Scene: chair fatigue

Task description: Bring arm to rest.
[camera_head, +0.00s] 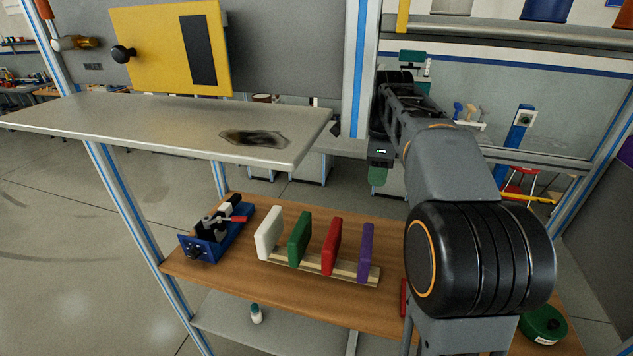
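My arm rises from the lower right, with a large black ribbed joint in front and a grey link reaching away toward the back of the bench. What looks like my gripper (380,165) is small and dark with a greenish tip, hanging near the blue-striped post. It is above and behind the lower wooden shelf (215,272). Its fingers are too small and partly hidden by the arm, so I cannot tell if they are open or shut, or if they hold anything.
A metal shelf (90,115) with a dark scorched patch is at left, under a yellow panel (150,50). A blue vise-like fixture (215,230) and a rack with white, green, red and purple blocks (330,268) stand on the wooden shelf. A green round object (543,324) is lower right.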

